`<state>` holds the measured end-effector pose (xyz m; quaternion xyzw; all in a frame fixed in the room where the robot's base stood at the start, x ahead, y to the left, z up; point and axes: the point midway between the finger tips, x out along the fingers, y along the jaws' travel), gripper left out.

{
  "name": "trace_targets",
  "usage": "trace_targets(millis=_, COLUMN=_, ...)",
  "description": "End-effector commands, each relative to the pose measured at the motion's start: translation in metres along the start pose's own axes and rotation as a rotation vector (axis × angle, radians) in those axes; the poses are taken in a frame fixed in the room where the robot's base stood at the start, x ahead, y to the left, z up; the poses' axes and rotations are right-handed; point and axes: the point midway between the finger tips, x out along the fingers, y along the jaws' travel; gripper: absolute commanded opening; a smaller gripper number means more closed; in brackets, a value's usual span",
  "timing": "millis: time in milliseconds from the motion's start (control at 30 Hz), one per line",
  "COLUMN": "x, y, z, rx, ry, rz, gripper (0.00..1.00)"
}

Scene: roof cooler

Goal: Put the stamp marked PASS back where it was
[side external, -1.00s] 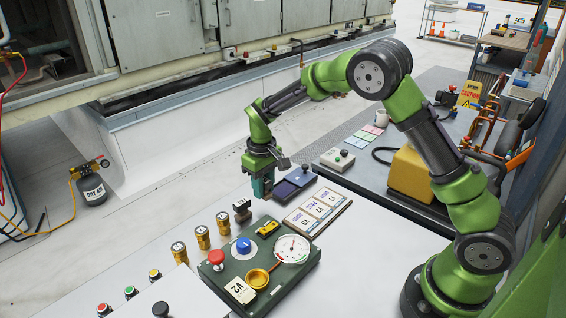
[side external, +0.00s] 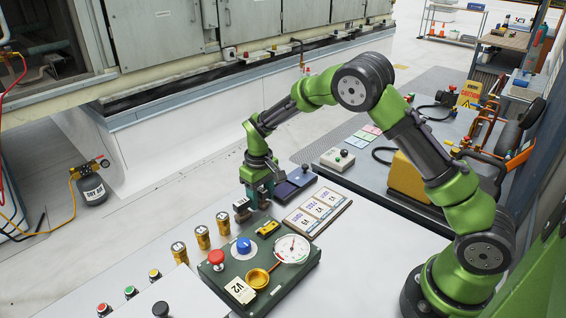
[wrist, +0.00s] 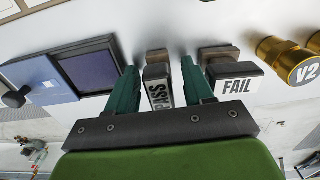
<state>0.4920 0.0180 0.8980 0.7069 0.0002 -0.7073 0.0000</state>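The PASS stamp (wrist: 158,88), a dark block with a white label and wooden part, is between the two teal fingers of my gripper (wrist: 160,75) in the wrist view. A gap shows between the stamp and the right finger; the left gap is very narrow. The fingers look open around it. The FAIL stamp (wrist: 236,82) is just outside the right finger. In the side view my gripper (side external: 260,200) is low over the white table, right next to a dark stamp (side external: 242,208); the PASS stamp is not clear there.
The blue ink pad (side external: 292,184) lies close to the right of my gripper. A card board (side external: 318,212) and the green gauge panel (side external: 262,270) with a yellow item (side external: 268,229) are in front. Brass fittings (side external: 203,237) stand to the left.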

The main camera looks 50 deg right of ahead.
Motion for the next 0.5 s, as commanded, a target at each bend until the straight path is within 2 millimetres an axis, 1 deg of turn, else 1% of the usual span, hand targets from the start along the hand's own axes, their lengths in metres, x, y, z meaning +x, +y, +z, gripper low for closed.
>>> trace_targets(millis=233, x=0.000, y=0.000, z=0.000, rx=0.000, ry=0.000, rz=0.000, gripper=0.55)
trace_targets(millis=333, x=-0.003, y=0.000, z=0.000, rx=0.000, ry=0.001, rz=0.000, gripper=0.55)
trace_targets(millis=433, x=-0.014, y=0.000, z=-0.001, rx=0.001, ry=0.004, rz=-0.001, gripper=0.55)
trace_targets(millis=500, x=-0.026, y=0.000, z=-0.001, rx=0.001, ry=0.005, rz=-0.001, gripper=0.55)
